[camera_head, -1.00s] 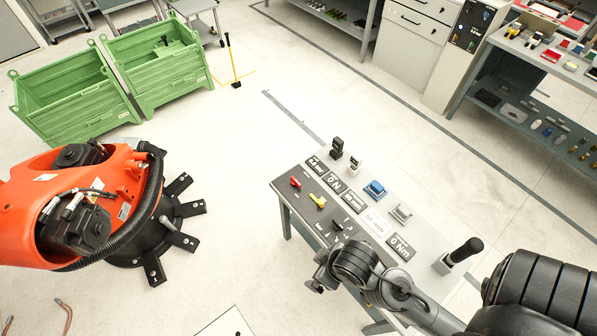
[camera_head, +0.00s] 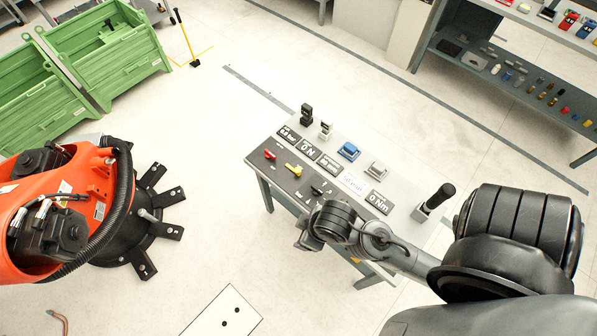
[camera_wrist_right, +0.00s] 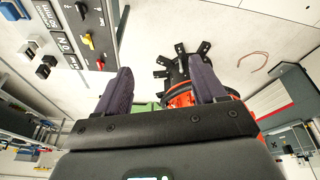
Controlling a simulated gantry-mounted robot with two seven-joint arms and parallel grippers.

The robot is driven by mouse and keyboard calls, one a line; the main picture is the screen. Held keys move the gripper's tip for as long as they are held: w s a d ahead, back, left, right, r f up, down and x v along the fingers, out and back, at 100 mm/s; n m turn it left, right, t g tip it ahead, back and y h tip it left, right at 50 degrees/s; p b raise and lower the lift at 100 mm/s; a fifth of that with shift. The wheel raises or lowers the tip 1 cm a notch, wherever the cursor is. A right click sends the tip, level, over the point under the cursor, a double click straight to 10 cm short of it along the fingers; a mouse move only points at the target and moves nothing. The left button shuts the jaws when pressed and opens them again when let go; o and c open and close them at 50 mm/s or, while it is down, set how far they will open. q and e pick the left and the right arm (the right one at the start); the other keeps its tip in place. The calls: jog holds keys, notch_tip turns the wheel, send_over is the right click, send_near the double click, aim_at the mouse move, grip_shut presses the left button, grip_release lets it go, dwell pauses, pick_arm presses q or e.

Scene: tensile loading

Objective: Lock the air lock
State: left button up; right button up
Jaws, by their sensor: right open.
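The control table (camera_head: 405,225) has a panel with a red knob (camera_head: 269,154), a yellow knob (camera_head: 293,170) and a black knob (camera_head: 317,190) along its near left edge. No readable label shows which one is the air lock. The red knob (camera_wrist_right: 99,64) and yellow knob (camera_wrist_right: 87,38) also show at the upper left of the right wrist view. My right gripper (camera_head: 305,236) is near the table's front edge, below the knobs in the head view. In the wrist view my right gripper (camera_wrist_right: 164,85) is open, with nothing between its fingers. My left gripper is not in view.
A blue button (camera_head: 349,151), a grey button (camera_head: 376,170) and a black upright handle (camera_head: 434,200) are on the tabletop. An orange robot arm (camera_head: 75,190) stands at left. Green bins (camera_head: 115,55) are behind it. The floor between orange arm and table is clear.

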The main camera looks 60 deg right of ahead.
jog(key=shift+w+a+r+n, duration=0.15)
jog(key=shift+w+n, duration=0.2)
jog(key=shift+n, duration=0.55)
jog(key=c, duration=0.5)
jog(key=w+n+t, duration=0.1)
jog(key=n, duration=0.1)
jog(key=w+n+t, duration=0.1)
jog(key=w+n, duration=0.1)
jog(key=n, duration=0.1)
jog(key=w+d+n+t, duration=0.1)
jog(key=n, duration=0.1)
jog(key=shift+w+n, duration=0.2)
jog(key=shift+n, duration=0.1)
grip_shut()
jog(key=w+d+f+n+t+h+b, duration=0.1)
jog(key=d+f+n+t+b, duration=0.1)
jog(key=d+f+n+b, duration=0.8)
jog(key=w+d+f+n+t+h+b, duration=0.2)
jog(key=d+f+n+b, duration=0.9)
jog(key=d+f+b, duration=0.5)
notch_tip(320, 180, down, 7)
jog(key=b, duration=0.5)
jog(key=shift+w, duration=0.3)
